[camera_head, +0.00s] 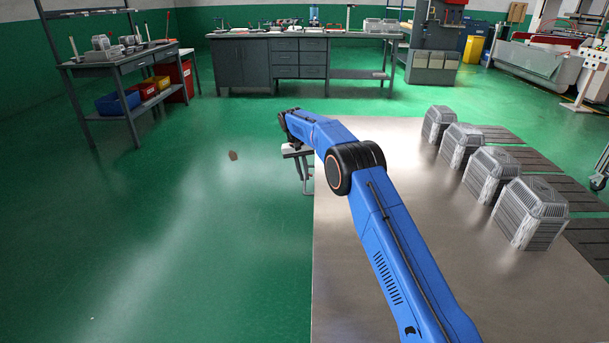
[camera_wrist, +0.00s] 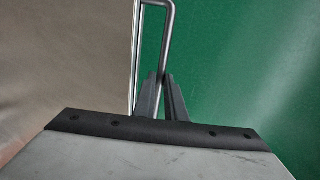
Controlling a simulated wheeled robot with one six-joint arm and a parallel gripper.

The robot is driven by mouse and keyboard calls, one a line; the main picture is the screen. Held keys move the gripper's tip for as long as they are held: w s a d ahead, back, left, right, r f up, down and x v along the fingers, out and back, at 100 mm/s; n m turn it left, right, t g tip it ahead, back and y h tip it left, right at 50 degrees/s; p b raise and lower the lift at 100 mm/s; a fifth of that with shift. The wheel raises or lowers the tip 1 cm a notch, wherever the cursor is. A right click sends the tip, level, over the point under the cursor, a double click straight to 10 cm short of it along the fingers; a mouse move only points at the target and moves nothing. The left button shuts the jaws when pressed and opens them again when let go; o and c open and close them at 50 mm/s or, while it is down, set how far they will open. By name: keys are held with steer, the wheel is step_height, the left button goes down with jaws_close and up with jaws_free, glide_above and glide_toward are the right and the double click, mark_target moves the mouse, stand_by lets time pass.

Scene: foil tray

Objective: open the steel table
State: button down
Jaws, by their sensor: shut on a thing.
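The steel table (camera_head: 365,285) is a broad shiny metal top filling the lower middle and right of the head view. A thin bar handle (camera_head: 307,187) stands off its left side near the far corner. My gripper (camera_head: 296,151) is at that handle, beyond the table's left edge. In the wrist view, both fingers of my gripper (camera_wrist: 160,82) close around the bent metal bar of the handle (camera_wrist: 173,30). In the head view my blue arm hides part of the top.
Several ribbed silvery blocks (camera_head: 531,213) stand in a row on the table's right part, beside dark slatted strips (camera_head: 590,240). The green floor (camera_head: 150,230) to the left is clear except for a small brown spot (camera_head: 233,155). Workbenches (camera_head: 300,60) stand at the back.

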steer(key=c, duration=1.8)
jaws_free()
steer(key=shift+a+r, duration=0.4)
steer(key=shift+r, duration=1.55)
steer(key=shift+a+r, duration=0.35)
steer(key=shift+r, duration=1.6)
steer(key=shift+a+r, duration=0.4)
steer(key=shift+r, duration=1.55)
